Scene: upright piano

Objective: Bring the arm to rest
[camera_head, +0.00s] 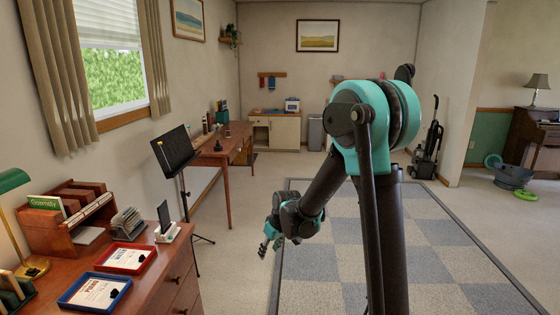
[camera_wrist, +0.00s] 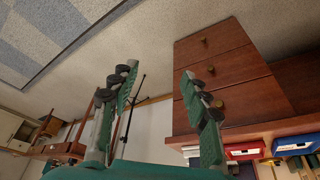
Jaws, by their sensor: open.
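My gripper (camera_head: 267,243) hangs at the end of my folded arm, in front of the checked rug and to the right of the wooden dresser. In the head view it is small and tilted downward. In the wrist view its two green fingers (camera_wrist: 165,90) stand wide apart with nothing between them. The gripper touches nothing that I can see. My arm's upper joint shows large at the right of centre and hides part of the back wall and the rug.
The dresser (camera_head: 184,275) at the lower left bears a red tray (camera_head: 148,262) and a blue tray (camera_head: 67,303). A black music stand (camera_head: 183,190) stands between dresser and desk (camera_head: 210,160). The checked rug (camera_head: 325,255) is clear. A vacuum cleaner (camera_head: 428,155) stands behind my arm.

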